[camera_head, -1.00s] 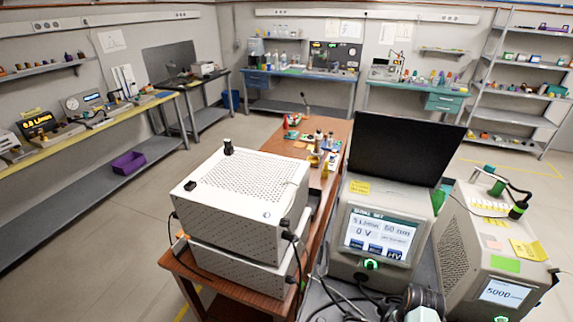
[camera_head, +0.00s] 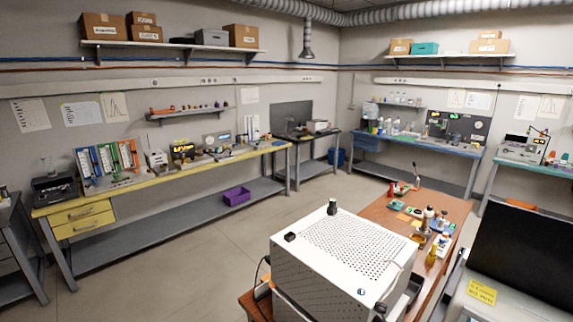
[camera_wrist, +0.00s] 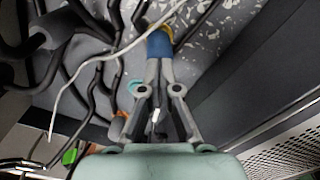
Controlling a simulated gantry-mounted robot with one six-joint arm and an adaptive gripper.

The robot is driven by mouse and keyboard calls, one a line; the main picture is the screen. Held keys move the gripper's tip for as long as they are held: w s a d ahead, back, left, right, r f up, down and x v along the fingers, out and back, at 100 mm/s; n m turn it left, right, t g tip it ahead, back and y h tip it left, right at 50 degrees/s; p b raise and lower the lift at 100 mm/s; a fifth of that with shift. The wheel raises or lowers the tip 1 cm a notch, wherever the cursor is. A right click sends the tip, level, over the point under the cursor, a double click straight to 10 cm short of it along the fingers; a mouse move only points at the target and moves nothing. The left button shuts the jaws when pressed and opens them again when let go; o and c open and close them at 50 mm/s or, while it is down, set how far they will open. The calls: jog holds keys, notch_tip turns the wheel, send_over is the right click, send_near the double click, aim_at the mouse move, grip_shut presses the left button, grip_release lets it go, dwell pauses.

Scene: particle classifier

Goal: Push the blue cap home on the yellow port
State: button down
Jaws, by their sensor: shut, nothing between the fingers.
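In the wrist view my gripper (camera_wrist: 159,66) is shut, its two fingertips together with nothing between them. The blue cap (camera_wrist: 159,46) is just beyond the tips, in line with them. The tips seem to meet its near end; I cannot tell whether they touch it. A yellow ring, likely the yellow port (camera_wrist: 167,31), shows at the cap's far edge. How deep the cap sits on it cannot be told. The head view shows neither cap, port nor gripper.
Around the cap in the wrist view are black hoses (camera_wrist: 118,80), a thin white cable (camera_wrist: 75,75) and a speckled grey surface (camera_wrist: 215,30). A dark panel (camera_wrist: 265,60) lies at right.

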jog(key=shift+f+b, duration=0.45)
jog(key=shift+f, duration=0.25)
notch_tip(320, 180, up, 7)
jog(key=p, duration=0.7)
jog(key=shift+r+p, duration=0.2)
jog(key=shift+p, duration=0.2)
jog(key=shift+f, duration=0.15)
